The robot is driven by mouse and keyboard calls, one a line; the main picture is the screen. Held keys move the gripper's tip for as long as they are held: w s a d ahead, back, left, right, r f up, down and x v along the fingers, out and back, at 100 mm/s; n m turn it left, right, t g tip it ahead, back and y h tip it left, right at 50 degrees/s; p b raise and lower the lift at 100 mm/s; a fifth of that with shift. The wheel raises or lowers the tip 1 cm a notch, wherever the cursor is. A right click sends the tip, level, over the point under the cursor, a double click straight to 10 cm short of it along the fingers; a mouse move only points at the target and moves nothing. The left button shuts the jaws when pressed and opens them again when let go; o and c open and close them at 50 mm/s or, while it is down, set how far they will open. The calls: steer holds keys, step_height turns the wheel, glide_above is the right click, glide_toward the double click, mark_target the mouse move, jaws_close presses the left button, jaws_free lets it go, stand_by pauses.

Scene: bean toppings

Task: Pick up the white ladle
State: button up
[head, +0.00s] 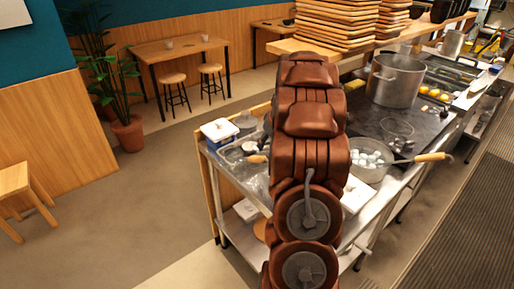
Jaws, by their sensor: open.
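I cannot make out the white ladle for certain. A small white rounded thing (250,147) with a short wooden-coloured piece beside it lies on the left end of the metal counter; it is too small to tell whether it is the ladle. My brown arm rises through the middle of the head view and covers much of the counter. My gripper is not visible; no fingertips show.
The metal counter (234,176) holds a white box (219,131), a pan (369,172) of pale cubes with a wooden handle, and a large steel pot (396,80). Stacked wooden trays (320,22) stand on a shelf behind.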

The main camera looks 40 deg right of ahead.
mark_target(265, 149)
steer(key=shift+p+x, duration=1.05)
steer(key=shift+x, duration=1.3)
steer(key=shift+s, duration=0.1)
jaws_close()
